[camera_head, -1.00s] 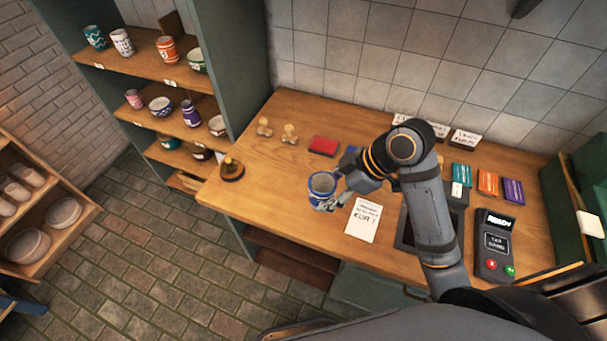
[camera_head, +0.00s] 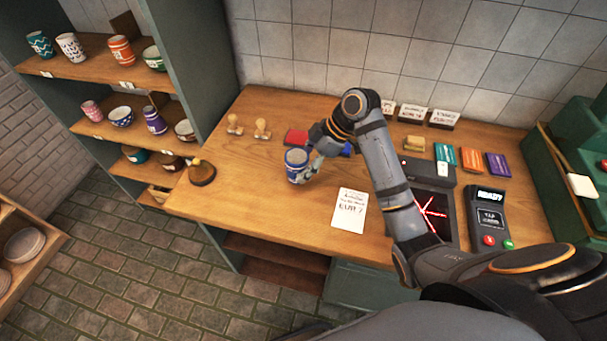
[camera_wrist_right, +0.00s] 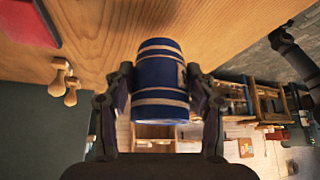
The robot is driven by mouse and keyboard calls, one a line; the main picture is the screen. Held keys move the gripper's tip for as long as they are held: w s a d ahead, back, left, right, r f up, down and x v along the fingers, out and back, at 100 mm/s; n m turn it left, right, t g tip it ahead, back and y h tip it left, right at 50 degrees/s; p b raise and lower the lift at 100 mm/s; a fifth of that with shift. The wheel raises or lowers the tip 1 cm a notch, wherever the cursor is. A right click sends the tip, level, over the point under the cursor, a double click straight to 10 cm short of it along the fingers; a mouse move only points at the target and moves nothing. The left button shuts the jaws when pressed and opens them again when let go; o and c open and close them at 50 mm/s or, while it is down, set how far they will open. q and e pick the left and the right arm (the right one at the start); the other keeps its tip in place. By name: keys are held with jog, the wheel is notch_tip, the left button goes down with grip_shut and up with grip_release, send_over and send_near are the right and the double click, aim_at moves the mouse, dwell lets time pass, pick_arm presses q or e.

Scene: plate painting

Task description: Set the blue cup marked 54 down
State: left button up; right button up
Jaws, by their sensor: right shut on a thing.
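The blue cup (camera_head: 297,164) with pale bands is over the wooden counter (camera_head: 240,195), left of the paper slip. My right gripper (camera_head: 306,172) is shut on it from the right side. In the right wrist view the blue cup (camera_wrist_right: 161,82) sits between the two fingers of my right gripper (camera_wrist_right: 160,105). Only part of a pale mark shows at its edge, and I cannot read the number. The cup looks upright in the head view. I cannot tell whether its base touches the counter. My left gripper is not in view.
A paper slip (camera_head: 349,209) lies right of the cup. A red pad (camera_head: 296,138) and two wooden stamps (camera_head: 262,129) are behind it. A bell (camera_head: 202,172) stands at the left edge. A card terminal (camera_head: 487,217) is at right. Shelves of cups (camera_head: 110,68) stand left.

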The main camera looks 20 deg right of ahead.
jog(key=shift+w+f, duration=0.15)
jog(key=shift+f, duration=0.05)
jog(key=f, duration=0.1)
jog(key=f+p, duration=0.1)
jog(key=f, duration=0.1)
jog(key=shift+w+d+f, duration=0.15)
jog(key=shift+w+f, duration=0.05)
jog(key=shift+w, duration=0.05)
jog(key=shift+f, duration=0.25)
jog(key=o, duration=1.3)
jog(key=b+v, duration=0.2)
jog(key=v, duration=1)
jog(key=shift+r, duration=0.2)
